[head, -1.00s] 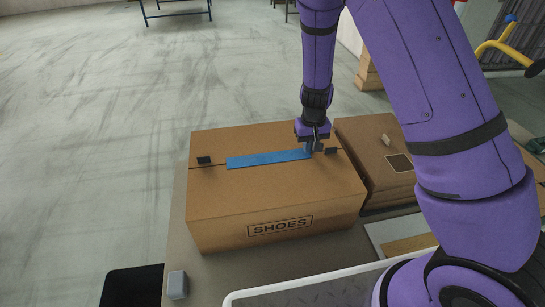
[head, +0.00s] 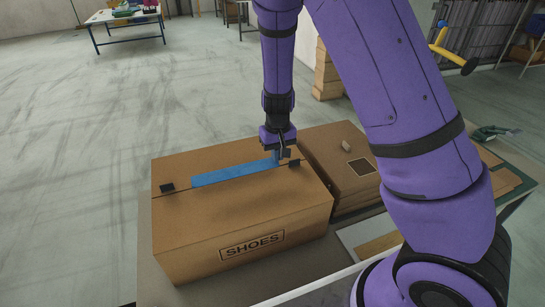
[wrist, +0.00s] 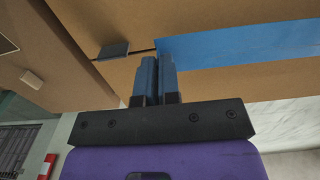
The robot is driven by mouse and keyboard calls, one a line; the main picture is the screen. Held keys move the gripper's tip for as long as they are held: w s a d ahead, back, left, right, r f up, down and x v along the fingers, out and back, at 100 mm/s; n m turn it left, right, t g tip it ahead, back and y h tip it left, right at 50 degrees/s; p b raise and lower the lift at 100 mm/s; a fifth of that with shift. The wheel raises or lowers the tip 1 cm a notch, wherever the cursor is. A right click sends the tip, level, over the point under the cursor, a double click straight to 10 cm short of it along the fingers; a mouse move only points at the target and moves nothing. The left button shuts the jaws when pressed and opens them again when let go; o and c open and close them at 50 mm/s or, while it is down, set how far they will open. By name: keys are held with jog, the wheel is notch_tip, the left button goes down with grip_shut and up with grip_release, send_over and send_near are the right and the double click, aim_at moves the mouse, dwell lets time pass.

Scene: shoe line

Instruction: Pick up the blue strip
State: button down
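A long, flat blue strip (head: 232,174) lies along the top seam of the brown shoe box (head: 215,220), and its middle is flat on the lid. My gripper (head: 280,155) points down at the strip's right end. In the wrist view, my gripper's fingers (wrist: 157,82) are close together at that end, with blue between and beyond their dark bases. They look shut on an upright end of the strip, partly hidden by the fingers. The strip (wrist: 240,50) runs off to the right in that view.
Small black tabs (head: 167,188) sit at each end of the seam. A second brown box (head: 345,180) with a small pale block (head: 347,147) on it stands close on the right. A table with objects (head: 125,17) is far back. The floor to the left is clear.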

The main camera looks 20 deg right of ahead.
jog(key=s+d, duration=0.2)
jog(key=s, duration=0.2)
jog(key=s+d+r, duration=0.1)
jog(key=s+d, duration=0.1)
jog(key=s, duration=0.2)
jog(key=s+d, duration=0.2)
jog(key=s, duration=0.2)
jog(key=shift+s+d+r, duration=0.15)
jog(key=shift+s+d, duration=0.15)
jog(key=shift+d, duration=0.1)
jog(key=shift+s, duration=0.15)
